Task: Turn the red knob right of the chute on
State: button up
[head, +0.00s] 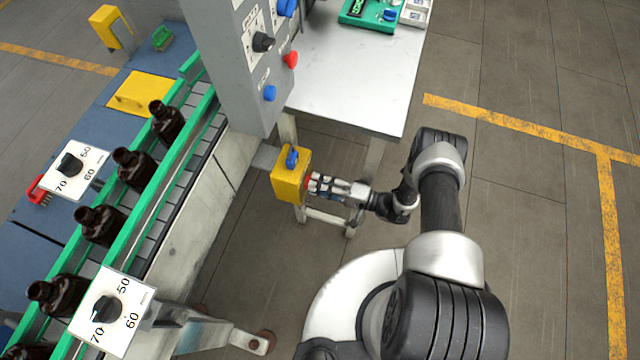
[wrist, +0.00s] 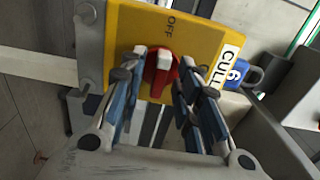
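A grey control cabinet (head: 238,80) with black, red and blue knobs stands beyond the box. A white table (head: 355,80) is behind it. The conveyor (head: 190,150) with amber bottles (head: 135,168) runs along the left. Open floor (head: 530,220) lies right.

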grip_shut()
dwell(0.5)
jog(key=shift+m+b, duration=3.65)
jog(key=shift+m, duration=5.35)
jog(key=shift+o, duration=0.3)
grip_release()
jog(key=shift+d, duration=0.1)
